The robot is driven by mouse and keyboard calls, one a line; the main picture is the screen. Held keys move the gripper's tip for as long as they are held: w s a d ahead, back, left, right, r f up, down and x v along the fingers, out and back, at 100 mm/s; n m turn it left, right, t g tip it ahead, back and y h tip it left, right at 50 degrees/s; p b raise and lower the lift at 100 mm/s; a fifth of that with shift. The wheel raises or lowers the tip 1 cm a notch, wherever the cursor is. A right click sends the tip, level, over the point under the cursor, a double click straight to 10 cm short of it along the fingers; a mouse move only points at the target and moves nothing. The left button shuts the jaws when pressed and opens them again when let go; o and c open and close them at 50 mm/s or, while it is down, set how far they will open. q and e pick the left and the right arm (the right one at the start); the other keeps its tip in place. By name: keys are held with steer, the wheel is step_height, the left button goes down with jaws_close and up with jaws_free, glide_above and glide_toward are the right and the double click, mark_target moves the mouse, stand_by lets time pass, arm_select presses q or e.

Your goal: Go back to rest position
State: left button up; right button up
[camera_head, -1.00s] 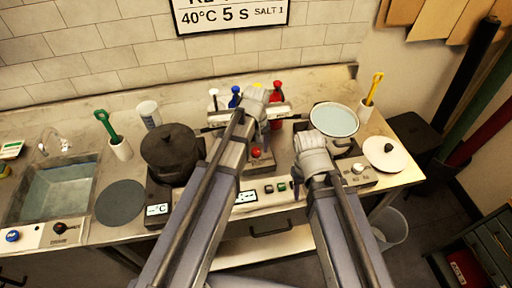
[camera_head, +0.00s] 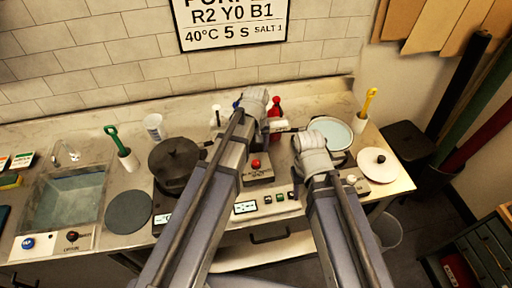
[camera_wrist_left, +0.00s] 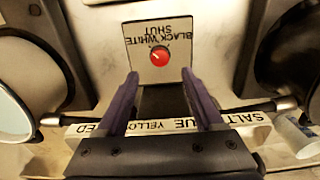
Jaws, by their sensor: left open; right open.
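My right gripper (camera_head: 314,150) is over the right part of the counter, beside the pan. Its fingers are mostly hidden behind the wrist; nothing held shows.
A black pot (camera_head: 174,160) stands left of my left arm. A pan with a pale inside (camera_head: 333,131) and a white lid (camera_head: 377,164) are at the right. The sink (camera_head: 66,205) is far left. A red bottle (camera_head: 275,108) stands close to my left wrist.

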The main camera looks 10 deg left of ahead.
arm_select(q)
steer(key=shift+r, duration=0.3)
arm_select(e)
steer(key=shift+r, duration=0.25)
arm_select(q)
steer(key=s+d+f+m+b, duration=0.2)
steer(key=s, duration=0.3)
steer(key=s+d+f+m+b, duration=0.1)
steer(key=s+m, duration=0.2)
steer(key=s, duration=0.2)
steer(key=s+d+f+m+y+b, duration=0.1)
steer(key=s+d+f+m+b, duration=0.1)
steer(key=s+m, duration=0.1)
steer(key=shift+s+d+f+b, duration=0.2)
steer(key=shift+s, duration=0.25)
steer(key=shift+s+d+f+b, duration=0.15)
steer(key=shift+s, duration=0.3)
arm_select(e)
step_height(320, 180, down, 6)
steer(key=shift+r, duration=0.15)
arm_select(q)
steer(key=shift+w, duration=0.1)
